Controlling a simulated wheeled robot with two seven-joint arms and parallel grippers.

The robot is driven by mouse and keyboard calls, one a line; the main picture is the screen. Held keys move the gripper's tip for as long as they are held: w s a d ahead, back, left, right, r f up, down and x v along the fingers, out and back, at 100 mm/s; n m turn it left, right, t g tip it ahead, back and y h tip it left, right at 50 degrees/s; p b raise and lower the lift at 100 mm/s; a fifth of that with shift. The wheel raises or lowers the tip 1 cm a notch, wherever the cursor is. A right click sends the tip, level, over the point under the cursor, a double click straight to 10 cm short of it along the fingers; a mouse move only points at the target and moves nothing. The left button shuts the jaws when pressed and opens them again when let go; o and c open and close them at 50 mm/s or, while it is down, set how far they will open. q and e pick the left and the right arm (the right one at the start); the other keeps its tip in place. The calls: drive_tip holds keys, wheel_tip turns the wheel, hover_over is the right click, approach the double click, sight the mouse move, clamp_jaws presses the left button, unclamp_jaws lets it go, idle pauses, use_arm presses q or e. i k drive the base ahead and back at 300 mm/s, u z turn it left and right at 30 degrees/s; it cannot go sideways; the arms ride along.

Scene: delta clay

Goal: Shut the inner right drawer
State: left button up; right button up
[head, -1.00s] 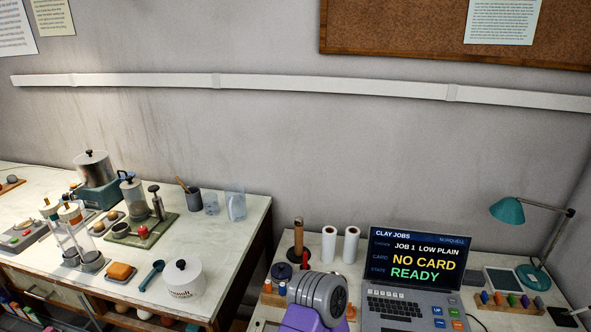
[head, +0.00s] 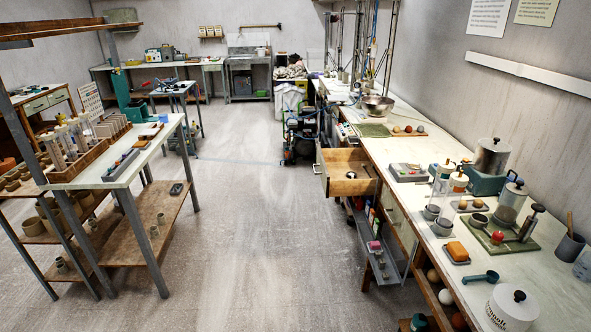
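One wooden drawer (head: 338,187) stands pulled out from the long bench on the right, jutting left into the aisle. Its top is open and a small dark object lies inside. A closed drawer front (head: 396,216) sits in the same bench, nearer to me. I cannot tell for certain which drawer the task calls the inner right one. Neither of my grippers shows in the head view.
The long bench (head: 440,210) carries jars, a pot and tools. Below the open drawer, a grey rack (head: 385,262) with bottles sticks out. A shelf table (head: 115,180) stands left. The floor (head: 265,220) between is clear; a dark cart-like object (head: 300,135) stands farther back.

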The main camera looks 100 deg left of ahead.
sight(334, 164)
drive_tip(key=k, duration=0.6)
drive_tip(key=u, duration=2.95)
drive_tip(key=i, duration=3)
drive_tip(key=z, duration=0.25)
